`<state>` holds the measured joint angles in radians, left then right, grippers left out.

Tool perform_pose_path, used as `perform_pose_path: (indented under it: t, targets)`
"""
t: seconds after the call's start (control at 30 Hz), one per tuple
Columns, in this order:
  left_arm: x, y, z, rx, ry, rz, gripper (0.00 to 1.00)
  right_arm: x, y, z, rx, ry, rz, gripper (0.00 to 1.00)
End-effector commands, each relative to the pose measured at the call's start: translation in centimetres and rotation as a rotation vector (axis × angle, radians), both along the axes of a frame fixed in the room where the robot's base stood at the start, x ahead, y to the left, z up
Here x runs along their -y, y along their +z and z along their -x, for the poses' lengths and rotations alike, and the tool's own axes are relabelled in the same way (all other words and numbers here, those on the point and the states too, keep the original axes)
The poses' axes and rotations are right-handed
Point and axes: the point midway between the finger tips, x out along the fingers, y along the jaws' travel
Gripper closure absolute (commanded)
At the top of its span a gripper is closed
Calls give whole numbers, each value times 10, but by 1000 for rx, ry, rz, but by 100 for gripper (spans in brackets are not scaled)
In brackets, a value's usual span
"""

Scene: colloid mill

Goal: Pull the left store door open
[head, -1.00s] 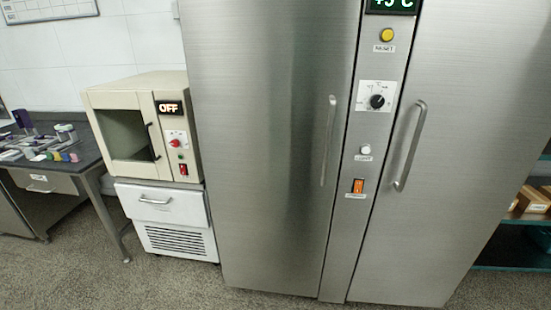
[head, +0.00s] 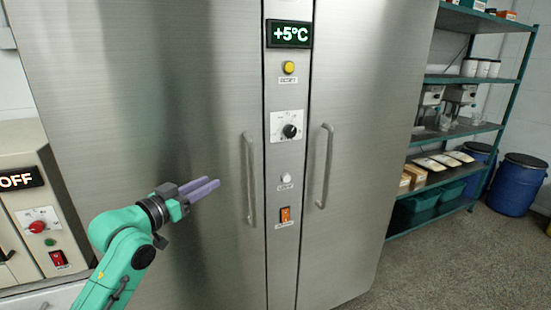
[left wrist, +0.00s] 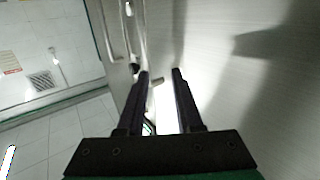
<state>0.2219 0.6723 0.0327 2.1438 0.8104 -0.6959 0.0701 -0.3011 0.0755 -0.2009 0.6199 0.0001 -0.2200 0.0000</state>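The left store door (head: 130,90) is a tall brushed-steel panel and looks closed against the centre control strip. Its vertical bar handle (head: 249,178) is near its right edge. My left gripper (head: 212,184), with purple fingers, is in front of this door, to the left of the handle and apart from it, pointing towards it. In the left wrist view the two dark fingers (left wrist: 162,74) stand apart with nothing between them, and a steel surface fills the right side. My right gripper is in neither view.
The right store door (head: 355,110) with its own handle (head: 324,165) looks closed. The control strip shows +5°C (head: 289,34). An oven-like cabinet (head: 35,215) marked OFF stands at left. Shelving (head: 455,130) and blue drums (head: 518,185) are at right, with clear floor before them.

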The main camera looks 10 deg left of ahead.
Motion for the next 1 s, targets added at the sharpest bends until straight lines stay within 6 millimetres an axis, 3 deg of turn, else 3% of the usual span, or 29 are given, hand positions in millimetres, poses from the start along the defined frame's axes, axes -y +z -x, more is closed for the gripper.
perform_pose_path:
  t: [0.03, 0.13, 0.27, 0.6, 0.7, 1.0]
  targets:
    - [9, 18, 7, 27, -26, -10, 65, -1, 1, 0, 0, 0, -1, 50]
    - [17, 29, 8, 42, -44, -11, 65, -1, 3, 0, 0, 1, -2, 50]
    - [25, 32, -11, 42, -43, -7, 65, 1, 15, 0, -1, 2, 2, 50]
    - [62, 32, -94, 40, -42, -10, 65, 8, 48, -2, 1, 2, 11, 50]
    - [68, 29, -110, 40, -41, -10, 65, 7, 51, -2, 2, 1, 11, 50]
    - [74, 25, -122, 41, -41, -13, 65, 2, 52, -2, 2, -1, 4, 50]
